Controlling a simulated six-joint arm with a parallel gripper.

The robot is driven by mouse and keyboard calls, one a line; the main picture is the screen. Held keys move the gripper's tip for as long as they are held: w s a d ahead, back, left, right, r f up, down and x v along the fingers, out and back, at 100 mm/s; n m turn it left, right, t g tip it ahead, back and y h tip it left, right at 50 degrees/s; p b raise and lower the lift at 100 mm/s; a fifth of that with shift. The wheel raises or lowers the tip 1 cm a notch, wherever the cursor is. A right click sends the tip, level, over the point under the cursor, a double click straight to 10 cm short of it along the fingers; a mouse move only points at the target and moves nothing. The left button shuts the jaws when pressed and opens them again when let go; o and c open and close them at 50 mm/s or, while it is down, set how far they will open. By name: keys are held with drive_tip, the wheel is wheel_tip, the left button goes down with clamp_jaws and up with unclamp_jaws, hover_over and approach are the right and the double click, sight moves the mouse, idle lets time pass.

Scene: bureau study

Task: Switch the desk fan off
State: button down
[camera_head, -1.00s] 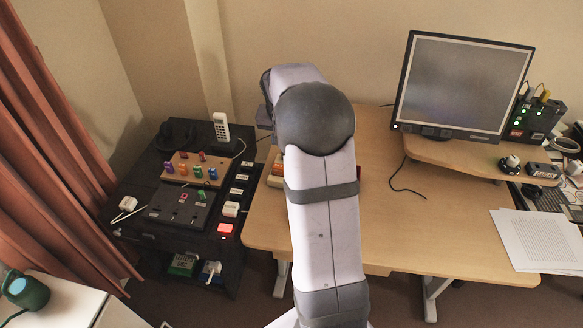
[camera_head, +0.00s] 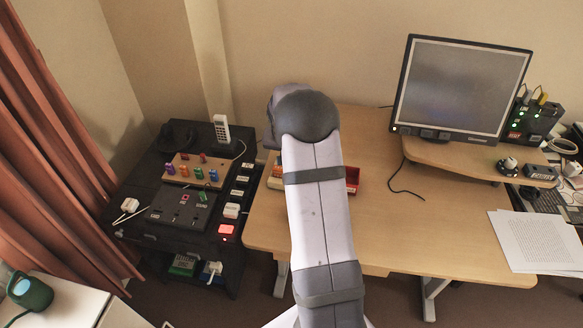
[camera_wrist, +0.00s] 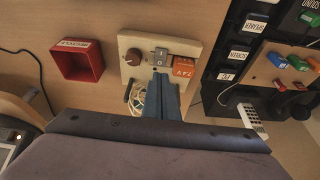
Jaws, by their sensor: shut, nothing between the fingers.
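In the wrist view a beige plate (camera_wrist: 133,42) carries a brown round knob (camera_wrist: 132,57), a small grey switch (camera_wrist: 161,56) and an orange block (camera_wrist: 186,67) with an upside-down label that seems to read FAN. My gripper (camera_wrist: 161,76) is shut and empty, its tips close to the grey switch; I cannot tell whether they touch it. A pale caged object, perhaps the desk fan (camera_wrist: 139,98), is partly hidden behind the fingers. In the head view my arm hides the gripper and most of the plate.
A red open box (camera_wrist: 76,60) stands beside the plate; it also shows in the head view (camera_head: 352,180). The monitor (camera_head: 460,85) stands at right. The desk's middle right is clear.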

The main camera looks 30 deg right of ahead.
drive_tip(key=x, duration=0.3)
drive_tip(key=p+x, duration=0.1)
drive_tip(key=x, duration=0.1)
drive_tip(key=shift+s+a+f, duration=0.15)
drive_tip(key=shift+s+a, duration=0.1)
drive_tip(key=shift+f, duration=0.1)
drive_tip(key=shift+w+f+b, duration=0.1)
drive_tip(key=shift+f+b, duration=0.15)
drive_tip(key=shift+b, duration=0.05)
drive_tip(key=shift+r, duration=0.15)
drive_tip(key=shift+s+a+f+b, duration=0.25)
drive_tip(key=shift+s+a+b, duration=0.05)
drive_tip(key=shift+s+a, duration=0.3)
drive_tip(key=shift+s, duration=0.1)
